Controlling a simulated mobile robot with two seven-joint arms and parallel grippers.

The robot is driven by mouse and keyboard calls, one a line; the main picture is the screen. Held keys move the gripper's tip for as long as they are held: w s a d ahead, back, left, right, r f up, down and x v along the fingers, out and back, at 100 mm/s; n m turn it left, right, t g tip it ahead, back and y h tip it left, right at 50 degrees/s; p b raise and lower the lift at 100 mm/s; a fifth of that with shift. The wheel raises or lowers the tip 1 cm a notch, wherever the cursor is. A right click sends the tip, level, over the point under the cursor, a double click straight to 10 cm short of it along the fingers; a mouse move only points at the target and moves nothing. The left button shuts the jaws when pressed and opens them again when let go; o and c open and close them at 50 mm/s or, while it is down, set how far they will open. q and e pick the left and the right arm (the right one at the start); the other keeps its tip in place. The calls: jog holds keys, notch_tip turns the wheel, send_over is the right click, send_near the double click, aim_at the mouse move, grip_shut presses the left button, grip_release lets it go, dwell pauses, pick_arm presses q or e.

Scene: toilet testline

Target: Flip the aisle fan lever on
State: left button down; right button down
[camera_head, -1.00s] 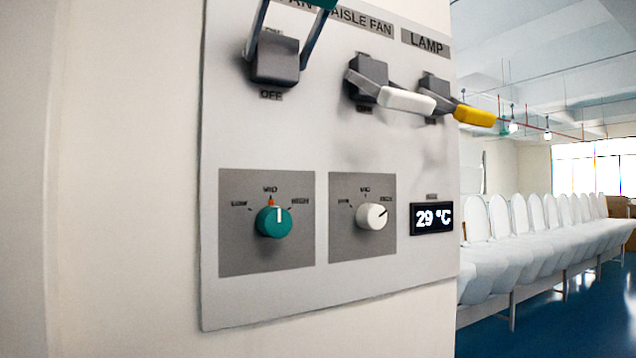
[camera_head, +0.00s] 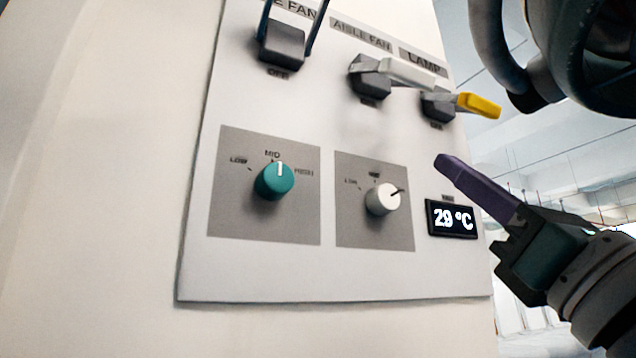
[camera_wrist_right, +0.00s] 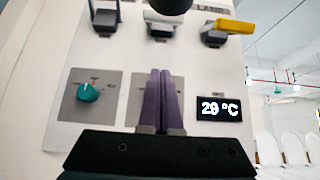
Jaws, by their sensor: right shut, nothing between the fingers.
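The aisle fan lever has a white handle (camera_head: 410,70) on a grey block (camera_head: 370,80) under the AISLE FAN label. The handle juts out from the wall panel (camera_head: 330,270), and it also shows at the top of the right wrist view (camera_wrist_right: 158,16). My right gripper (camera_head: 447,165), with purple fingers, is shut and empty. It is in front of the panel, below the levers and just above the temperature display, apart from the lever. In the right wrist view its closed fingers (camera_wrist_right: 160,85) cover much of the white knob's plate. My left gripper is not in view.
The yellow lamp lever (camera_head: 478,105) juts out right of the white one; another grey lever block (camera_head: 282,45) is at left. A green knob (camera_head: 274,181), white knob (camera_head: 382,199) and temperature display (camera_head: 451,218) are below. White toilet seats (camera_wrist_right: 292,150) stand at right.

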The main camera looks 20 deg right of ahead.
aim_at(390, 75)
jog(key=w+r+p, duration=0.4)
jog(key=r+p, duration=0.6)
jog(key=p, duration=0.1)
jog(key=shift+w+a+r, duration=0.15)
jog(key=shift+r, duration=0.25)
